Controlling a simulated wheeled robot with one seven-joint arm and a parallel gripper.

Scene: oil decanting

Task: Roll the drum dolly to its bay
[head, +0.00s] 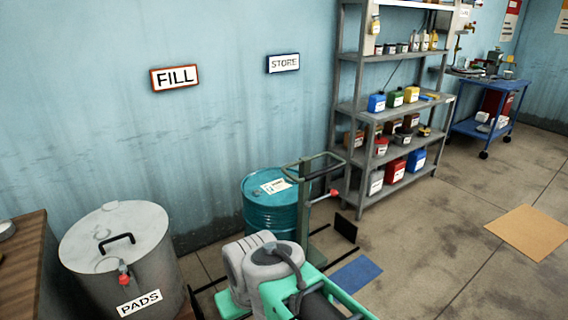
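A teal drum (271,212) with a white label on its lid stands upright near the wall. A grey-green upright post with a loop handle (314,168), seemingly the drum dolly's, rises at the drum's right side. The dolly's base is mostly hidden behind my arm, and I cannot tell how the drum rests on it. A FILL sign (175,78) hangs on the wall to the left, and a STORE sign (283,63) hangs above and behind the drum. My green and grey arm fills the bottom centre. My gripper's fingers do not show.
A grey PADS bin (116,250) with a red tap stands left, beside a wooden bench (22,262). A loaded shelf rack (352,110) stands right of the drum. A blue floor patch (355,274) and tan floor sheet (528,232) lie right. A blue cart (482,128) is far right. Open floor lies between.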

